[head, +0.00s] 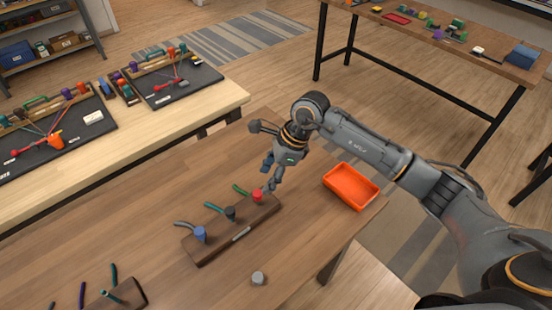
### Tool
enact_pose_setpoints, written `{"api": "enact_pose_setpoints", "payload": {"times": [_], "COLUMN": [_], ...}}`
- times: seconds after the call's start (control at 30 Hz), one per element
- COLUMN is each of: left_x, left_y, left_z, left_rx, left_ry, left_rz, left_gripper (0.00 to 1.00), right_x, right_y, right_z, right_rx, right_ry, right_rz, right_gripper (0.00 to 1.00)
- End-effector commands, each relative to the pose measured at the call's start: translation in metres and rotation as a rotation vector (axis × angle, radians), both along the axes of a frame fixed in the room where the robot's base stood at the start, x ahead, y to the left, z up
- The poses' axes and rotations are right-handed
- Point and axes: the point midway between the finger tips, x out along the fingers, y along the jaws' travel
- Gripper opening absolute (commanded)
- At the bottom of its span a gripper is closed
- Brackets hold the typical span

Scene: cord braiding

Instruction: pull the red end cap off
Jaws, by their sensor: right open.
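The red end cap (257,195) stands on the wooden block (213,250) at its right end, with a green cord end beside it. A dark grey cap (230,212) and a blue cap (200,233) stand on the same block to its left, each with a cord by it. My right gripper (268,180) is open, pointing down just above and to the right of the red cap. I cannot tell whether a finger touches the cap. My left gripper is not in view.
An orange tray (351,186) lies right of the block near the table edge. A loose grey cap (258,278) stands on the table in front. Another block with cords (128,291) is at bottom left. The table between the two blocks is clear.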

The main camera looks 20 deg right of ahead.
Motion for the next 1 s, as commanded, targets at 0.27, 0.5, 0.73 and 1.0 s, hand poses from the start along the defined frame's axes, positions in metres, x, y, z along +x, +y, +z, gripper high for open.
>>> {"api": "enact_pose_setpoints", "payload": {"times": [0.27,0.5,0.73,1.0], "left_x": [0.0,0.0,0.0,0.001], "left_y": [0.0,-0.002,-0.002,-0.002], "left_z": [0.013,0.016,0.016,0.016], "left_rx": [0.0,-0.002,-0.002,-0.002], "left_ry": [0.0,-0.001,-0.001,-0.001], "left_rz": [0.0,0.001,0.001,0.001], "left_gripper": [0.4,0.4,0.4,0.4], "right_x": [0.003,0.005,0.005,0.005], "right_y": [0.019,0.026,0.026,0.026], "right_z": [-0.042,-0.059,-0.06,-0.06], "right_rx": [0.002,0.0,0.0,0.001], "right_ry": [0.003,0.001,0.0,0.0], "right_rz": [-0.002,0.0,-0.001,-0.001], "right_gripper": [0.52,0.52,0.52,0.08]}}
